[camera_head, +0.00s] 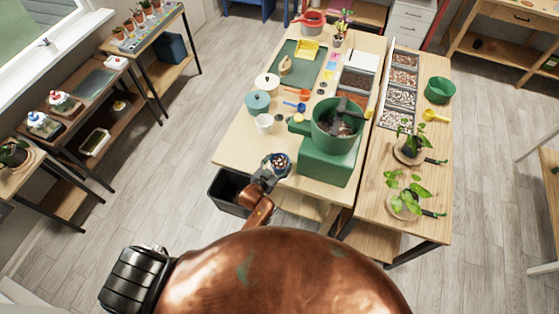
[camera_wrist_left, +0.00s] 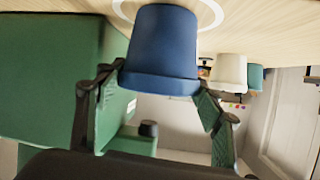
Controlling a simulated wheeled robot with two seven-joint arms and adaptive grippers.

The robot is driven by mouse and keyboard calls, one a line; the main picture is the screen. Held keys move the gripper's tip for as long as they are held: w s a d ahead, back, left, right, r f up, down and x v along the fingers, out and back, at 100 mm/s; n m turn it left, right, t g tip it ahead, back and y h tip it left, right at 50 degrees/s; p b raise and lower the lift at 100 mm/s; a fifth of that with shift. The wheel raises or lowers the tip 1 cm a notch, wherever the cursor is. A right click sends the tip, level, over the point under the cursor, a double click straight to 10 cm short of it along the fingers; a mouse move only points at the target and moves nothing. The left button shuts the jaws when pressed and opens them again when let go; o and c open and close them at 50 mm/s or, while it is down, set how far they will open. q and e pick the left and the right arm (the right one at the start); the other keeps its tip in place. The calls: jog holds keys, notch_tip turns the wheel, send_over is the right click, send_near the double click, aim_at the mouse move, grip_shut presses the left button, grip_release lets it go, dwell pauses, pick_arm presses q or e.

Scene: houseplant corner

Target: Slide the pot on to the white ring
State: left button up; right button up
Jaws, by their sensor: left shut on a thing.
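A small blue pot (camera_wrist_left: 162,45) shows large in the left wrist view, where the scene appears upside down. My left gripper (camera_wrist_left: 160,82) has a finger on each side of the pot near its rim and is shut on it. In the head view the pot (camera_head: 277,160) is at the near edge of the wooden table, with grainy filling inside, and my left gripper (camera_head: 268,174) reaches it from the near side. The white ring (camera_wrist_left: 213,14) lies on the tabletop around the pot's base in the left wrist view; the pot hides part of it. My right gripper is not in view.
A green machine with a bowl (camera_head: 328,160) stands close to the right of the pot. A white cup (camera_head: 264,122) and a teal pot (camera_head: 258,102) stand behind it. A black bin (camera_head: 228,190) is below the table's near edge.

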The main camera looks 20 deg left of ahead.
pick_arm(q)
jog(key=shift+s, duration=0.1)
jog(key=o, duration=1.3)
jog(key=v, duration=1.2)
